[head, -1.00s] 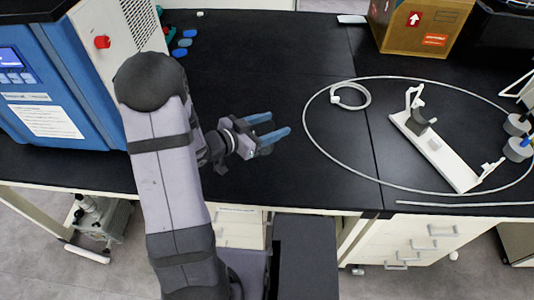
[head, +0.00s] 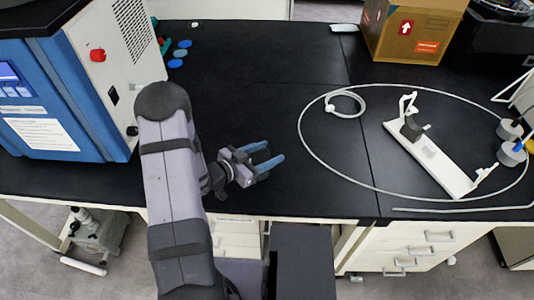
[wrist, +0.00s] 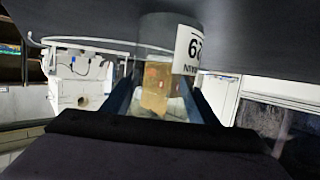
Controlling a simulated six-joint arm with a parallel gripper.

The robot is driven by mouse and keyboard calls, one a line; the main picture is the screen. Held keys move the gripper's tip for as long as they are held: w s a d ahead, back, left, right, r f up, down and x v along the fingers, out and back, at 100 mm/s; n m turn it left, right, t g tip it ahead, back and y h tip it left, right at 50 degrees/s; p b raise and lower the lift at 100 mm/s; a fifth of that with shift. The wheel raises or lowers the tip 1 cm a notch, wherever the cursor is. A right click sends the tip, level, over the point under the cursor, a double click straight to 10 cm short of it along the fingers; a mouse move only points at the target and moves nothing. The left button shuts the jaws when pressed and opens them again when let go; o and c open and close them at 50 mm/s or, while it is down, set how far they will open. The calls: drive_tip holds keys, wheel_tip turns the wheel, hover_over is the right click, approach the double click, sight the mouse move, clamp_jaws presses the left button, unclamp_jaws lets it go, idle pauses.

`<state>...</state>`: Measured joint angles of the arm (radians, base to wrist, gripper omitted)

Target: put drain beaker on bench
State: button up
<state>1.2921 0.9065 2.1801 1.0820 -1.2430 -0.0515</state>
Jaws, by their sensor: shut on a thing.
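My gripper (head: 268,157) is over the near part of the black bench (head: 290,185), left of the tubing loop. Its blue fingers are shut on the drain beaker (wrist: 165,35), which shows in the wrist view as a clear cylinder with a white label bearing upside-down print. In the head view the beaker cannot be made out between the fingers. I cannot tell whether its base touches the bench.
The blue freeze dryer (head: 85,80) stands at left. A thin white tube (head: 302,130) loops on the bench around a white stand (head: 440,160). A cardboard box (head: 405,30) is at the back right. The bench behind the gripper is clear.

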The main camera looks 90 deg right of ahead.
drive_tip(key=shift+f, duration=0.3)
drive_tip(key=shift+f, duration=0.2)
drive_tip(key=o, duration=1.2)
drive_tip(key=shift+r, duration=0.1)
drive_tip(key=shift+r, duration=0.1)
drive_tip(key=b+v, duration=0.1)
drive_tip(key=v, duration=1.1)
drive_tip(key=shift+r+b, duration=0.1)
drive_tip(key=shift+b, duration=0.3)
